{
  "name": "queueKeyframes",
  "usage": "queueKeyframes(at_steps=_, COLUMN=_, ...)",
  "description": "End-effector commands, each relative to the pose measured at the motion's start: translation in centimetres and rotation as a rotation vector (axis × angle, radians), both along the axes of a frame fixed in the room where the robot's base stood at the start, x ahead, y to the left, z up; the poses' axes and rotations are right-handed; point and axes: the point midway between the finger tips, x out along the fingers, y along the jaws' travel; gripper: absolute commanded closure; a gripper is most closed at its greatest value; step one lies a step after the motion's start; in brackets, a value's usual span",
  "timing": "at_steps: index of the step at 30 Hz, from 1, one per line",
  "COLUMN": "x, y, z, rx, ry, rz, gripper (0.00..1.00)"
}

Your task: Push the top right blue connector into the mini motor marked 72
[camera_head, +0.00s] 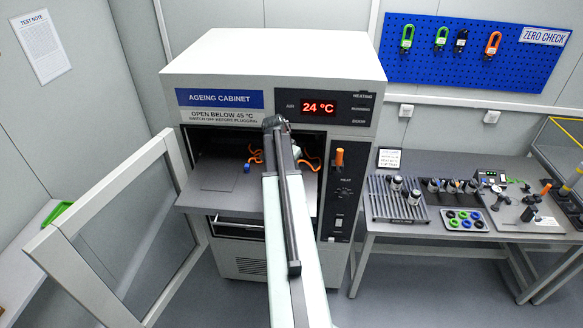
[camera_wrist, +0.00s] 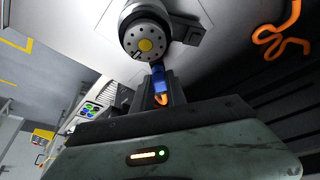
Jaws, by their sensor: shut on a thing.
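In the wrist view a blue connector (camera_wrist: 158,80) with an orange part behind it sits between the fingers of my gripper (camera_wrist: 160,92), which is shut on it. A round dark motor (camera_wrist: 145,42) with a grey face and yellow centre is just beyond the connector. Their edges meet in the picture; I cannot tell whether the connector is seated in it. No number is legible on the motor. In the head view my arm reaches into the open ageing cabinet (camera_head: 225,62), and it hides the gripper. A small blue piece (camera_head: 246,168) shows on the cabinet's shelf plate.
Orange cables (camera_head: 255,157) curl inside the cabinet and beside the motor in the wrist view (camera_wrist: 282,40). The cabinet door (camera_head: 120,235) stands open at left. A bench (camera_head: 410,162) at right holds several motors and a tray of coloured rings (camera_head: 464,220). The display reads 24 °C.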

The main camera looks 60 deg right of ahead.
Motion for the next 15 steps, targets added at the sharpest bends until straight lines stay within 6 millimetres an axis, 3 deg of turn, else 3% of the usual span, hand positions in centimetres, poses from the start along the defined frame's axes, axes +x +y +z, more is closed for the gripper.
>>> queueKeyframes(at_steps=9, x=0.0, y=0.0, z=-0.42, rx=0.0, ry=0.0, rz=0.0, gripper=1.0)
queueKeyframes(at_steps=10, x=0.0, y=0.0, z=-0.38, rx=0.0, ry=0.0, rz=0.0, gripper=0.77)
queueKeyframes(at_steps=12, x=0.0, y=0.0, z=-0.36, rx=0.0, ry=0.0, rz=0.0, gripper=0.58)
queueKeyframes(at_steps=15, x=0.0, y=0.0, z=-0.36, rx=0.0, ry=0.0, rz=0.0, gripper=0.57)
